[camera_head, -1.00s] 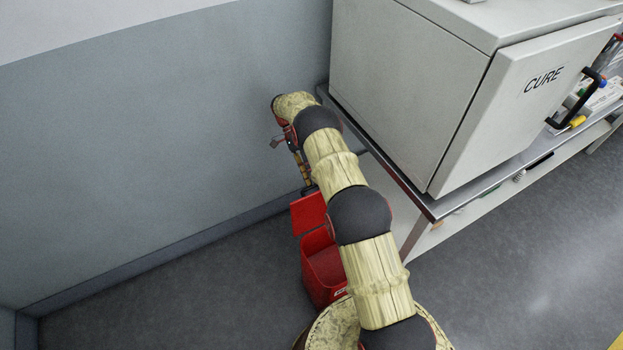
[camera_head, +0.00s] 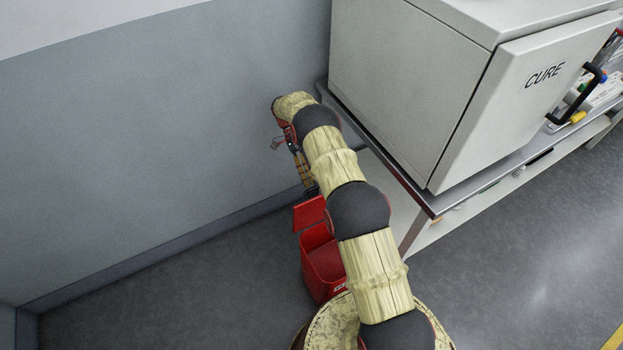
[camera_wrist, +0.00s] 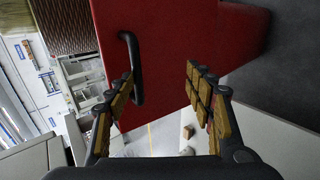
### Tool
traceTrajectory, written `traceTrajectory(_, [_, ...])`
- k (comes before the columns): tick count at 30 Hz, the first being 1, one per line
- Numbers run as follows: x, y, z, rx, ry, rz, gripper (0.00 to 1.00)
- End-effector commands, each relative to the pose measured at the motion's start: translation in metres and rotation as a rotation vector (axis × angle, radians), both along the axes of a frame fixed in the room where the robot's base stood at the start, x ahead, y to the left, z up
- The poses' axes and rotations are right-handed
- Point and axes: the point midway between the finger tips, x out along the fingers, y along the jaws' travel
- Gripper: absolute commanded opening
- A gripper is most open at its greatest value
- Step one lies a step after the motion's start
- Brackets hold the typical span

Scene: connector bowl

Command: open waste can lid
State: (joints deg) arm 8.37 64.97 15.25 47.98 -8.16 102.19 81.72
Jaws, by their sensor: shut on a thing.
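The red waste can (camera_head: 325,268) stands on the floor between the wall and the bench, partly hidden by my arm. Its red lid (camera_head: 309,214) is raised, tilted up at the side toward the wall, and the inside of the can shows. My gripper (camera_head: 309,188) is at the lid's upper edge, its tips partly hidden. In the wrist view the red lid (camera_wrist: 165,50) fills the upper middle, with a black handle (camera_wrist: 131,50) on it by the left finger.
A grey CURE cabinet (camera_head: 415,90) sits on a metal bench (camera_head: 420,205) right of my arm. A blue-grey wall (camera_head: 150,140) stands close behind the gripper. The floor (camera_head: 190,300) left of the can is clear.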

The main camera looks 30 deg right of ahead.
Motion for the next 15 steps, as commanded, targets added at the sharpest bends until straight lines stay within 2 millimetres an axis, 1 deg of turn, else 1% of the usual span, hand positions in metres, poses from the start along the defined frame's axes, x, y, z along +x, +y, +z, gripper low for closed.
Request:
traceTrajectory(1, [-0.002, 0.001, -0.008, 0.002, 0.002, 0.000, 0.33])
traceTrajectory(4, [0.005, 0.001, -0.003, 0.002, 0.000, 0.000, 0.29])
traceTrajectory(5, [0.007, 0.001, -0.001, 0.002, 0.000, 0.000, 0.29])
traceTrajectory(12, [0.039, 0.002, 0.028, 0.000, -0.003, 0.000, 0.29])
traceTrajectory(15, [0.046, 0.002, 0.035, 0.001, -0.001, 0.001, 0.29])
